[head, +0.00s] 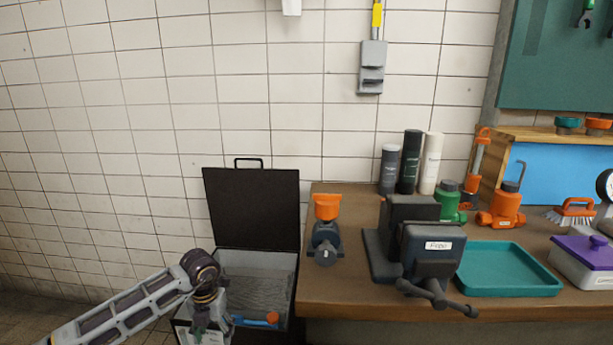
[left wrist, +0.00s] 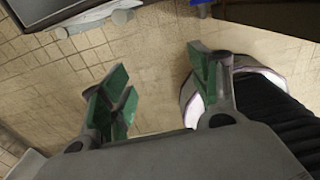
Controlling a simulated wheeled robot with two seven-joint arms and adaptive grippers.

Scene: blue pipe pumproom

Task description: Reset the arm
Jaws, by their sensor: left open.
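My left arm (head: 130,305) comes in from the lower left and bends down in front of an open black toolbox (head: 252,225). My left gripper (left wrist: 160,85) shows in the left wrist view. Its two fingers with green pads are spread apart and nothing is between them. In the head view the arm's lower end covers part of the toolbox's left side, and the fingers are hard to make out there. My right gripper is in neither view.
A tool with an orange part (head: 272,319) lies in the toolbox. The wooden bench (head: 345,285) to the right bears a dark vise (head: 432,250), a teal tray (head: 508,270), an orange-topped fitting (head: 326,208), bottles and valves. The tiled wall at left is clear.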

